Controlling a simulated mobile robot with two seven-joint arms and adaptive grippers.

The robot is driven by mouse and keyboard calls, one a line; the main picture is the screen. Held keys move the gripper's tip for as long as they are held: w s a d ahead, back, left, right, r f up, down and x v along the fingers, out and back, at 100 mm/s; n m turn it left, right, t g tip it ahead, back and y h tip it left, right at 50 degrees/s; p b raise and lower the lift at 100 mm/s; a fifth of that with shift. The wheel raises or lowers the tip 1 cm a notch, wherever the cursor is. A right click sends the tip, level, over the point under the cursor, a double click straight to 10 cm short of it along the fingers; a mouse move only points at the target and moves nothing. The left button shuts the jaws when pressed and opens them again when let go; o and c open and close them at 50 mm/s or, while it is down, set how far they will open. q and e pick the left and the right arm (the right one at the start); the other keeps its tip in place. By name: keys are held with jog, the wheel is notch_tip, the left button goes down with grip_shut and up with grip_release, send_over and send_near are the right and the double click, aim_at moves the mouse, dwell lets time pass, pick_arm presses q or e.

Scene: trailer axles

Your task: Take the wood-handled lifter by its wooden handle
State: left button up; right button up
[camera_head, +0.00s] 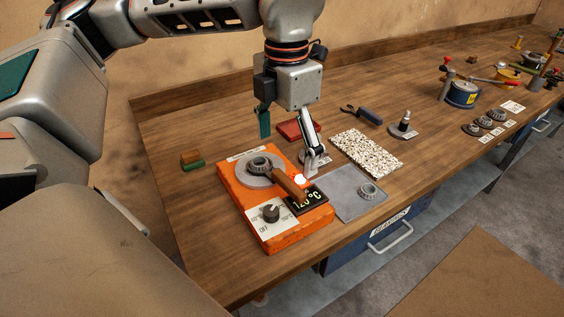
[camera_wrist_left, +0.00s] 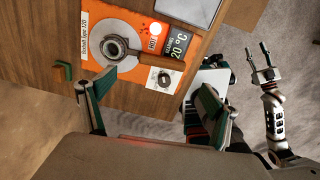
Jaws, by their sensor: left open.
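The wood-handled lifter lies across the orange bearing heater (camera_head: 255,227). Its brown wooden handle (camera_head: 288,183) points toward the heater's display, and its dark head is at the bearing ring (camera_head: 260,164) on the round grey plate (camera_head: 247,181). In the left wrist view the handle (camera_wrist_left: 160,61) lies right of the ring (camera_wrist_left: 115,47). My left gripper (camera_head: 289,148) is open and empty above the heater's far side, its fingers apart; its fingertips also show in the wrist view (camera_wrist_left: 143,95). My right gripper (camera_wrist_left: 258,57) shows at the right of the wrist view, its fingers apart and empty.
A grey plate (camera_head: 347,201) with a bearing stands right of the heater. A speckled mat (camera_head: 366,152), blue-handled pliers (camera_head: 363,115) and a red block (camera_head: 291,128) lie behind. A green-and-brown block (camera_head: 192,160) is at left. The bench's front left is clear.

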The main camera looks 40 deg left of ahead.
aim_at(288, 181)
pick_arm(q)
jog(key=f, duration=0.2)
jog(key=shift+s+f, duration=0.2)
jog(key=shift+f, duration=0.15)
jog(key=f, duration=0.3)
jog(key=shift+w+d+f, duration=0.25)
jog(key=shift+w+d, duration=0.05)
jog(key=shift+w, duration=0.05)
jog(key=shift+f, duration=0.65)
jog(key=shift+c, duration=0.4)
jog(key=c, duration=1.2)
